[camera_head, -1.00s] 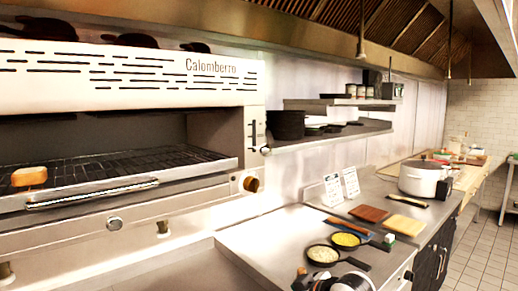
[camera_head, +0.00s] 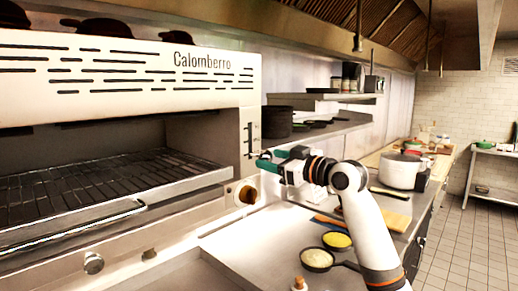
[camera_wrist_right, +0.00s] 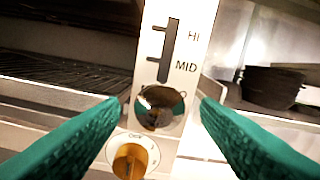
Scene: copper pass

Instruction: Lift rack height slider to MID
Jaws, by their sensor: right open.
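The rack height slider's knob (camera_wrist_right: 160,107) is a round, shiny metal knob at the lower end of a vertical slot in a pale panel (camera_wrist_right: 152,72). It sits below the MID mark, with HI higher up. In the head view the panel (camera_head: 250,128) is at the oven's right front; the knob is hard to make out behind the fingers. My right gripper (camera_head: 265,160) is in front of the panel. In the wrist view its green fingers (camera_wrist_right: 158,110) are open, one on each side of the knob, with gaps visible. My left gripper is not in view.
An orange-brown dial (camera_wrist_right: 132,160) is just below the slider. The open oven's rack (camera_head: 110,185) lies to the left. Dark stacked pans (camera_head: 277,122) stand on a shelf to the right. Two small pans, one with yellow food (camera_head: 337,240), sit on the counter below my arm.

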